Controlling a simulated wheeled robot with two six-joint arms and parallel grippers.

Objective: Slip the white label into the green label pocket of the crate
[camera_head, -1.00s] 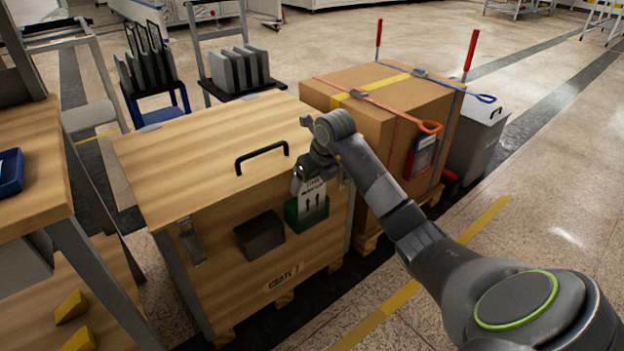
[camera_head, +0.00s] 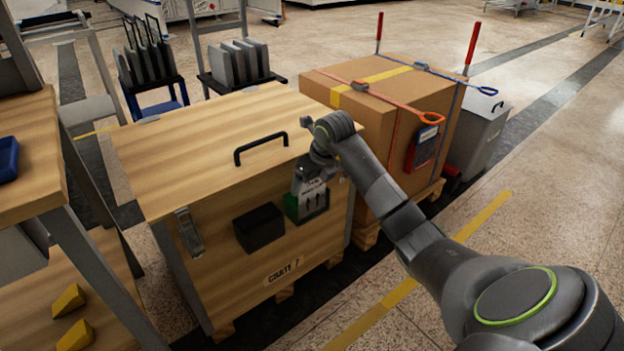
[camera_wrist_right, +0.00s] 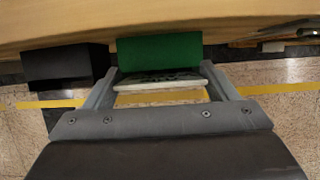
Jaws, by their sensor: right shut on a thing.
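The wooden crate (camera_head: 205,255) stands in the middle of the head view. The green label pocket (camera_head: 292,209) is on its front face, near the right edge; it also shows in the wrist view (camera_wrist_right: 160,50). My right gripper (camera_head: 308,186) is shut on the white label (camera_head: 315,198) at the pocket. The label's arrow marks overlap the green in the head view. In the wrist view the label (camera_wrist_right: 160,81) lies between the two fingers, close to the green. I cannot tell whether its lower edge is inside the pocket. My left gripper is out of view.
A black box (camera_head: 259,228) sits on the crate front left of the pocket. A black handle (camera_head: 261,147) is on the lid and a metal latch (camera_head: 189,232) at the left. A strapped cardboard box (camera_head: 385,120) stands close on the right. A wooden bench (camera_head: 35,150) is at left.

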